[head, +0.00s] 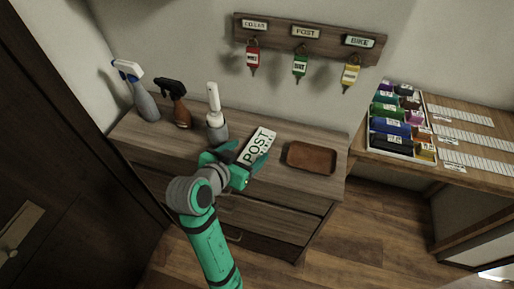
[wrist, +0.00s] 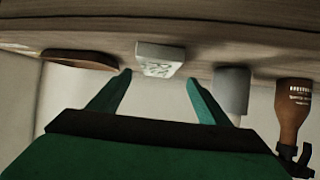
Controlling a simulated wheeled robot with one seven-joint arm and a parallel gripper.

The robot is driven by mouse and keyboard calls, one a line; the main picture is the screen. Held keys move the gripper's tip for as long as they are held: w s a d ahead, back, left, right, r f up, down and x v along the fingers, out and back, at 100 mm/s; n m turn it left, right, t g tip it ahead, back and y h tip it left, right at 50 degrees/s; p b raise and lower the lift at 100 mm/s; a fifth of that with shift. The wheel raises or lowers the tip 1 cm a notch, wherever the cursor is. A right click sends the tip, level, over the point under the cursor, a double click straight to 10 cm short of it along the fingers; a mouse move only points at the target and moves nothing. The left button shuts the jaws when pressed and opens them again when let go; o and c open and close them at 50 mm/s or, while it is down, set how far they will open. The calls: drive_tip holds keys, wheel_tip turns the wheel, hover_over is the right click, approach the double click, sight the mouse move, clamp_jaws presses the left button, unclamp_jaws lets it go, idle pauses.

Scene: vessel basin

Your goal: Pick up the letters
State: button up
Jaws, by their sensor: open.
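A white block-like bundle marked POST (head: 262,138), which I take for the letters, lies on the wooden dresser top against the wall side. It also shows in the wrist view (wrist: 160,53), ahead of and between the fingers. My gripper (head: 243,160) is open at the near end of the bundle. In the wrist view the two green fingers of my gripper (wrist: 159,77) are spread and empty, with the bundle just beyond their tips. I cannot tell whether they touch it. The near end of the bundle is partly hidden by my gripper in the head view.
A brown tray (head: 312,157) lies right of the bundle. A white-topped grey bottle (head: 217,127), a brown spray bottle (head: 177,104) and a grey spray bottle (head: 146,103) stand left. Tagged keys hang from a rack (head: 285,35) above. A side desk (head: 460,125) holds a coloured-item box (head: 372,146).

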sight(258, 146)
drive_tip(key=x, duration=0.4)
drive_tip(key=shift+d+f, duration=0.2)
drive_tip(key=shift+d, duration=0.1)
drive_tip(key=c, duration=1.2)
drive_tip(key=shift+r, duration=0.15)
